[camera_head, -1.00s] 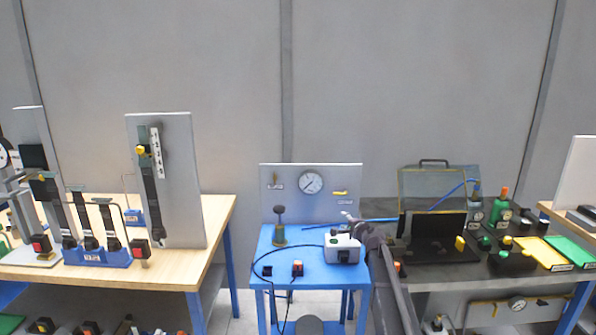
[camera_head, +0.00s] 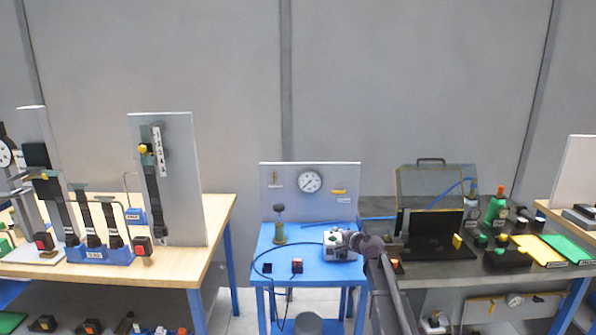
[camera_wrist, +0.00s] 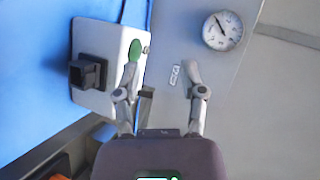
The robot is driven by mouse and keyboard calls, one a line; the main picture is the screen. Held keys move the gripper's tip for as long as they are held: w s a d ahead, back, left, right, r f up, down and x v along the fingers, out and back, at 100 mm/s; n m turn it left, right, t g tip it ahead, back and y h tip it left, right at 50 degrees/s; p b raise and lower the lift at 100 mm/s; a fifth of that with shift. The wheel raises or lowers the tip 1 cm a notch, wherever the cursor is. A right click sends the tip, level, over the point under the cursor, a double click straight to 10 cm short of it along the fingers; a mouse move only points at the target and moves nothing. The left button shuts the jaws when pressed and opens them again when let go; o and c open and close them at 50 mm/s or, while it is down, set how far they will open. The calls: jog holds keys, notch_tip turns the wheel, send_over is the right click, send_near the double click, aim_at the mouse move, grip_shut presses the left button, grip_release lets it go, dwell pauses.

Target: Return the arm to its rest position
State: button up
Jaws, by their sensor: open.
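My gripper (camera_head: 345,242) is over the right side of the small blue table (camera_head: 285,262), in front of the white box on it. In the wrist view, my gripper (camera_wrist: 163,80) has its two fingers spread with nothing between them. The white box (camera_wrist: 108,62), with a green round button and a black block on its face, is at the left finger; I cannot tell whether they touch. My arm reaches in from the lower right in the head view and hides part of the box.
A grey panel with a gauge (camera_head: 310,181) stands at the back of the blue table. A wooden bench (camera_head: 215,215) with levers is on the left. A dark bench on the right holds an open case (camera_head: 430,190) and a green bottle (camera_head: 497,208). A black cable lies on the blue table.

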jog(key=s+d+f+n+g+h, duration=0.1)
jog(key=s+f+n+g+h, duration=0.1)
jog(key=s, duration=1.1)
jog(key=s+d+f+n+g+h, duration=0.1)
jog(key=s+f+n+g, duration=0.4)
jog(key=s, duration=0.8)
jog(key=s+d+f+n+g+h+p, duration=0.1)
jog(key=s+f+n+g+h, duration=0.2)
jog(key=s, duration=1)
jog(key=shift+s+f+n+g+h, duration=0.35)
jog(key=shift+f+n+g, duration=0.2)
jog(key=shift+g, duration=0.65)
